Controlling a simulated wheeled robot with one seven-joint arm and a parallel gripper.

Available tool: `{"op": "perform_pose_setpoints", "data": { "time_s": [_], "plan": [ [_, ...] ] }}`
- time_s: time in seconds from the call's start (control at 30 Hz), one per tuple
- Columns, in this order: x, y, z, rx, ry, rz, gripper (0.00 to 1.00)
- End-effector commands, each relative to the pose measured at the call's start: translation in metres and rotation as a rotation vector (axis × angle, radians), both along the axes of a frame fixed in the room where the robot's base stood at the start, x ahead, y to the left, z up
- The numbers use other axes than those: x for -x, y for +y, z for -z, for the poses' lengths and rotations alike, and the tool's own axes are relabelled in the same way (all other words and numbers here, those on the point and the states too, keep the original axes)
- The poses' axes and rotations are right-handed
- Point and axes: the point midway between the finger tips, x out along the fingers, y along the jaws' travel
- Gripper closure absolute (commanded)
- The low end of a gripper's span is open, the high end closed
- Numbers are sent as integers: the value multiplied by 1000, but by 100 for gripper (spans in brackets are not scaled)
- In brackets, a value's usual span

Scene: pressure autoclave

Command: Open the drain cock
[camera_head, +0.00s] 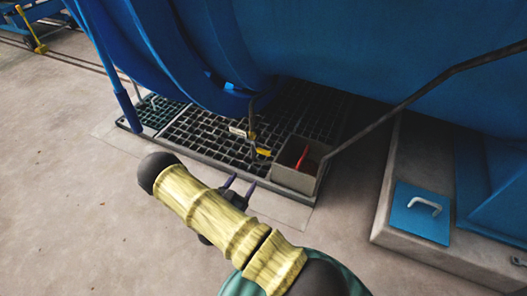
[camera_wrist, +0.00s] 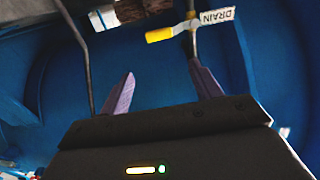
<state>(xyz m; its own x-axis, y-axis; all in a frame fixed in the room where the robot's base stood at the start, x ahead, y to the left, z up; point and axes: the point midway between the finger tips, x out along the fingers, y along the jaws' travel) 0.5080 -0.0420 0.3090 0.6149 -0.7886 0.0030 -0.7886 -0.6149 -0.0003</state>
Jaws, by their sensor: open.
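The drain cock has a yellow lever handle (camera_head: 263,152) on a thin pipe under the blue vessel, above the floor grating. In the wrist view the yellow handle (camera_wrist: 162,34) points left from the pipe, beyond my fingertips. My gripper (camera_head: 241,181) is at the near edge of the grating, short of the handle. In the wrist view my gripper (camera_wrist: 162,70) has its purple fingers spread with nothing between them.
A grey open box (camera_head: 293,180) with a red item (camera_head: 302,157) in it stands right of the handle. A dark pipe (camera_head: 420,95) slopes down to it. The blue vessel (camera_head: 330,45) overhangs the grating (camera_head: 190,132).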

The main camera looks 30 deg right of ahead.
Motion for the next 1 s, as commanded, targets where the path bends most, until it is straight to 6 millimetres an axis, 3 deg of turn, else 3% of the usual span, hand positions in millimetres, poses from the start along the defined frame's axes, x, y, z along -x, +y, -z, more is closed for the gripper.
{"op": "perform_pose_setpoints", "data": {
  "time_s": [0.27,1.0],
  "plan": [
    [-10,-13,2,-2,0,2,36],
    [-88,-114,4,-3,-2,2,36]
  ]
}}
